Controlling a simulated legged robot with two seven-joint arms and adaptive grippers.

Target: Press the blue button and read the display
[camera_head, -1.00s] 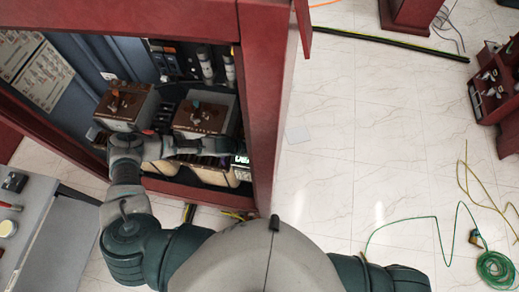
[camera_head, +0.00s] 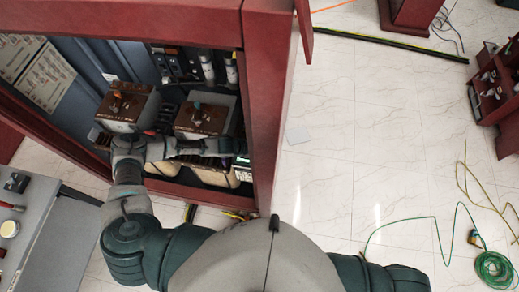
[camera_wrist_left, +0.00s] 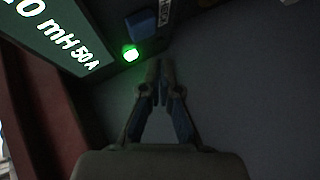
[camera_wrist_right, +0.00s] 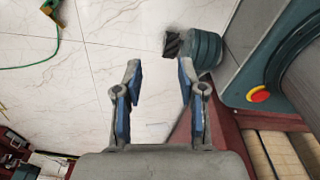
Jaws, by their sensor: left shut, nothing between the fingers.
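In the left wrist view, the blue button (camera_wrist_left: 140,23) is a dark blue square at the top. A lit green lamp (camera_wrist_left: 130,53) is just below it. The display (camera_wrist_left: 62,32) glows at upper left and shows "0 mH 50A", its left part cut off by the frame. My left gripper (camera_wrist_left: 160,70) is shut and empty, its tips below the button in the picture; I cannot tell whether they touch anything. In the head view, the left gripper (camera_head: 232,150) reaches into the red cabinet and hides most of the display. My right gripper (camera_wrist_right: 159,72) is open and empty.
The red cabinet post (camera_head: 268,110) stands right beside my left gripper. Two brown-topped units (camera_head: 201,118) sit behind my left forearm. A grey workbench (camera_head: 45,225) is at left.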

